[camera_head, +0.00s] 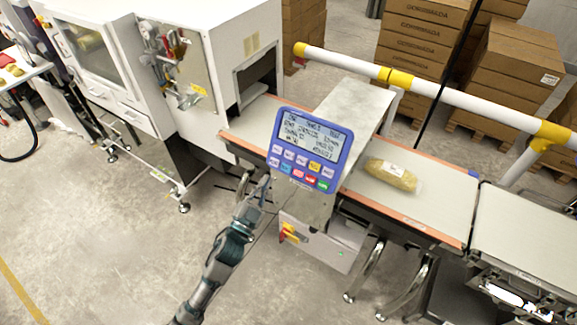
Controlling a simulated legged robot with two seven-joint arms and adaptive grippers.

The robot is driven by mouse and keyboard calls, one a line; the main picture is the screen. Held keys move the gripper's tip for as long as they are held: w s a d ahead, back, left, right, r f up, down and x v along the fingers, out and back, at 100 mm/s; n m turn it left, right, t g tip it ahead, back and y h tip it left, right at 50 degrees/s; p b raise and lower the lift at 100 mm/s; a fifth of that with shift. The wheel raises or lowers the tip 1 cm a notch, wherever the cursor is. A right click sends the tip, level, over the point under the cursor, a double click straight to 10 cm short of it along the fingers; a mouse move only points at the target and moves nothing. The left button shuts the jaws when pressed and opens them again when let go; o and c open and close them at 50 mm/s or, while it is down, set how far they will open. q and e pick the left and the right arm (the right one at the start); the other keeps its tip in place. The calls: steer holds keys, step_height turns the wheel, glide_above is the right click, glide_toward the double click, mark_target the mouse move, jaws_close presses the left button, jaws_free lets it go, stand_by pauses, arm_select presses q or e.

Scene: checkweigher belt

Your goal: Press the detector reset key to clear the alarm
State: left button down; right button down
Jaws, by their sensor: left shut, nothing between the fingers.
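The detector's blue control panel (308,152) stands tilted in front of the belt's metal tunnel housing. It has a lit text screen (312,136) above rows of coloured keys (299,169). The key labels are too small to read, so I cannot tell which one is the reset key. My left gripper (266,184) is shut and empty, with its tips just left of and below the panel's lower left corner. I cannot tell whether it touches the panel. My right gripper is not in view.
A wrapped yellowish pack (392,175) lies on the conveyor belt (425,205) right of the panel. A white machine (215,60) stands at left. A white and yellow rail (450,92) runs behind the belt. Stacked cartons (515,65) stand behind. The floor at lower left is clear.

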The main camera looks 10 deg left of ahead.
mark_target(286, 167)
arm_select(q)
steer(key=shift+s+r, duration=0.1)
steer(key=shift+r, duration=0.1)
steer(key=shift+a, duration=0.15)
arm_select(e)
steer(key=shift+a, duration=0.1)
